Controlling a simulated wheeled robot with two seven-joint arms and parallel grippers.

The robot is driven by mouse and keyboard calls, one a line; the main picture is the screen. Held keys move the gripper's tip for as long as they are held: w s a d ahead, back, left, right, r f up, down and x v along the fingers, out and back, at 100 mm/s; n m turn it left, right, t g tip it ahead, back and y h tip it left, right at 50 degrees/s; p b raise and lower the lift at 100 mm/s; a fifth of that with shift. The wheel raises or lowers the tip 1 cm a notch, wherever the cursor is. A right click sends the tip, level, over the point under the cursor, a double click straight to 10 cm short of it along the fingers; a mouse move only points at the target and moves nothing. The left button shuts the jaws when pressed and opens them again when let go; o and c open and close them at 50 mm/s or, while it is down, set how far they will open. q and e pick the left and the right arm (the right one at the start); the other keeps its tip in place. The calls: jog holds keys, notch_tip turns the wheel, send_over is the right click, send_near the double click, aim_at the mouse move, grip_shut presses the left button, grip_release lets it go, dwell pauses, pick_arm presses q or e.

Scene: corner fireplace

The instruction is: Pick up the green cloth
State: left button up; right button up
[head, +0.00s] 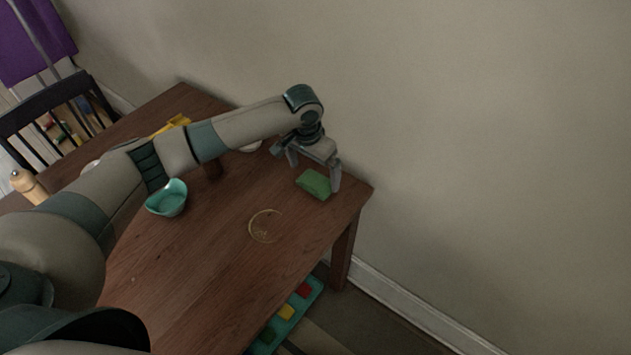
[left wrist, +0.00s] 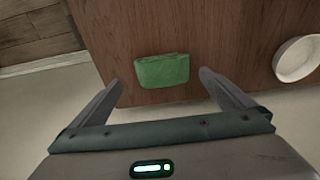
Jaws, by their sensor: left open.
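The green cloth (head: 313,184) is a small folded block on the wooden table (head: 200,270), near its far right corner. In the left wrist view the cloth (left wrist: 162,70) lies just ahead of the fingertips, between their lines and close to the table edge. My left gripper (head: 314,172) is open and empty, with its fingers pointing down around or just above the cloth. In the left wrist view my left gripper (left wrist: 158,82) shows its two fingers wide apart. I cannot tell whether either finger touches the cloth. My right gripper is not in view.
A teal bowl (head: 167,199) and a thin yellowish ring (head: 265,226) are on the table. A white bowl (left wrist: 297,59) is right of the cloth in the wrist view. A yellow object (head: 172,124) is partly behind my arm. The wall (head: 470,130) is close behind the table.

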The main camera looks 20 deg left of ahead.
aim_at(315, 179)
pick_arm(q)
jog(key=shift+f, duration=0.15)
jog(key=shift+w+f+p, duration=0.15)
jog(key=shift+f+p, duration=0.05)
jog(key=shift+p, duration=0.1)
jog(key=shift+w+f+p, duration=0.2)
jog(key=shift+f, duration=0.55)
jog(key=shift+w+f+p, duration=0.15)
jog(key=shift+w+f, duration=0.05)
jog(key=shift+f, duration=0.5)
jog(key=shift+w+f+p, duration=0.2)
jog(key=shift+f, duration=0.55)
jog(key=shift+c, duration=0.3)
jog(key=c, duration=0.9)
